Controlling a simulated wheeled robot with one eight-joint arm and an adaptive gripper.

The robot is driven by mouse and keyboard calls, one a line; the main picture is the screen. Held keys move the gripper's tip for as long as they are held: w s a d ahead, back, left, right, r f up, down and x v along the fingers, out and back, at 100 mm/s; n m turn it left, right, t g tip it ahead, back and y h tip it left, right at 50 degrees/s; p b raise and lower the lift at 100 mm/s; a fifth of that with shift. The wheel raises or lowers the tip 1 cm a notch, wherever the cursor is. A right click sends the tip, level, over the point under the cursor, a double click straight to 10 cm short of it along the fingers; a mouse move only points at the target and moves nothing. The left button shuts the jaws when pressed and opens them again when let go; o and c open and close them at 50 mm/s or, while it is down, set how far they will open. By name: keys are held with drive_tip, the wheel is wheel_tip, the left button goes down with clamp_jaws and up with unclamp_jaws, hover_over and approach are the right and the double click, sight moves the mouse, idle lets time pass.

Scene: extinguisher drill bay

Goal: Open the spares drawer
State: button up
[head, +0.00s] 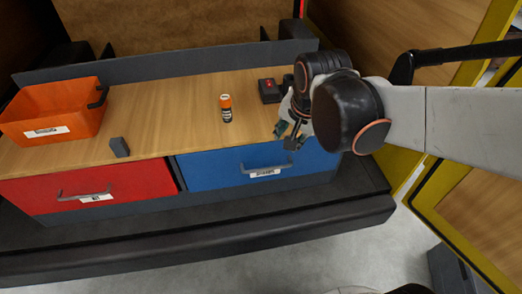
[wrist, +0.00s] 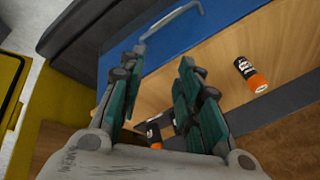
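Two closed drawers sit under the wooden bench top: a red drawer (head: 130,181) on the left and a blue drawer (head: 220,170) on the right. Each has a grey bar handle and a white label too small to read surely. The blue drawer's handle (head: 265,170) is in front of and below my gripper (head: 287,139). In the wrist view the handle (wrist: 172,19) shows at the top, beyond my fingertips and apart from them. My gripper (wrist: 162,58) is open and empty, above the right part of the bench, partly hidden by my wrist in the head view.
An orange-capped battery (head: 226,108) stands on the bench top (head: 170,105). A dark box with a red light (head: 269,90) is beside my gripper. An orange bin (head: 55,110) and a small grey block (head: 119,147) are at left. Yellow-framed panels (head: 462,190) flank the right.

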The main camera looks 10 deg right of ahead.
sight(265, 169)
drive_tip(key=w+a+f+m+b, duration=0.1)
drive_tip(key=w+f+m, duration=0.2)
drive_tip(key=f, duration=0.5)
drive_tip(key=w+a+f+m+g+b, duration=0.1)
drive_tip(key=w+f, duration=0.3)
drive_tip(key=f, duration=0.4)
drive_tip(key=w+a+f+m+g+b, duration=0.1)
drive_tip(key=w+a+f+m+b, duration=0.1)
drive_tip(key=f, duration=0.7)
drive_tip(key=shift+w+m+b, duration=0.5)
drive_tip(key=shift+w+m, duration=0.4)
drive_tip(key=shift+m, duration=0.4)
drive_tip(key=shift+d, duration=0.1)
drive_tip(key=shift+c, duration=0.2)
clamp_jaws()
